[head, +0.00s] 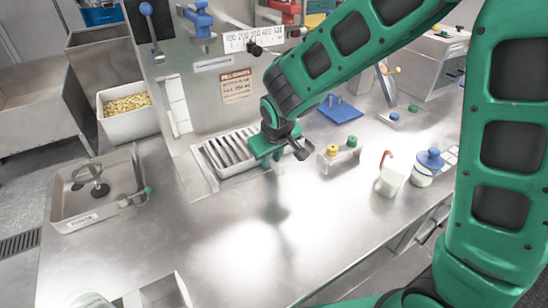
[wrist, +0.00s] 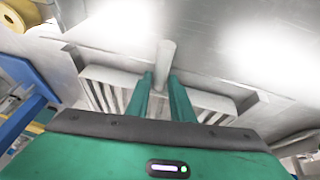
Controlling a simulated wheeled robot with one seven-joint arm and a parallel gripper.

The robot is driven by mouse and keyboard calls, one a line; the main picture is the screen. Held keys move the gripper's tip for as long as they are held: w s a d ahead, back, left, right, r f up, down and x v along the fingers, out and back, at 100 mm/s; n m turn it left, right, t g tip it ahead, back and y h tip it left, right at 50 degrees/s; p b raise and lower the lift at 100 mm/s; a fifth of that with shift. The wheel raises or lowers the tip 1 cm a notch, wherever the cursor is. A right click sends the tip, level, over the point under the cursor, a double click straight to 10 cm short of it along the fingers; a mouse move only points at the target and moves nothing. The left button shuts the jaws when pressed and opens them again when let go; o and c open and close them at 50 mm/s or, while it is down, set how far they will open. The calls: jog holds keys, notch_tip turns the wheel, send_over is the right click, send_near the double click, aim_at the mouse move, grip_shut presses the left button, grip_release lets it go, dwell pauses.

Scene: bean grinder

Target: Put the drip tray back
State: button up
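The drip tray (head: 228,153) is a pale metal tray with slats at the foot of the grey machine panel. Its slats also show in the wrist view (wrist: 207,101), on both sides of my fingers. A pale round handle (wrist: 165,64) sticks out from the tray's edge. My gripper (head: 284,148) is over the tray's right end in the head view. In the wrist view my fingers (wrist: 161,84) lie close along both sides of the handle and look shut on it. My gripper hides part of the tray, and I cannot tell whether it is fully seated.
A yellow and green knobbed block (head: 339,156), a white cup (head: 390,180) and a blue-lidded jar (head: 428,166) stand to the right. A blue plate (head: 341,108) lies behind. A sink-like basin (head: 97,190) is at left. The front counter (head: 230,240) is clear.

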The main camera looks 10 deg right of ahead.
jog(key=shift+o, duration=0.9)
jog(key=v, duration=1.2)
jog(key=s+d+m+g+h, duration=0.1)
jog(key=s+d+m, duration=0.3)
jog(key=d, duration=0.8)
jog(key=s+d+m+g+h, duration=0.15)
jog(key=s+d, duration=0.35)
jog(key=d, duration=0.6)
jog(key=s+d+m+g+y, duration=0.1)
jog(key=s+d+m, duration=0.2)
jog(key=s, duration=0.5)
jog(key=s+d+f+m+g+y, duration=0.1)
jog(key=s+d+m, duration=0.2)
jog(key=s+d, duration=0.3)
jog(key=s, duration=0.2)
jog(key=shift+s+d, duration=0.25)
jog(key=shift+s, duration=0.1)
jog(key=shift+s+g, duration=0.1)
jog(key=shift+g, duration=0.15)
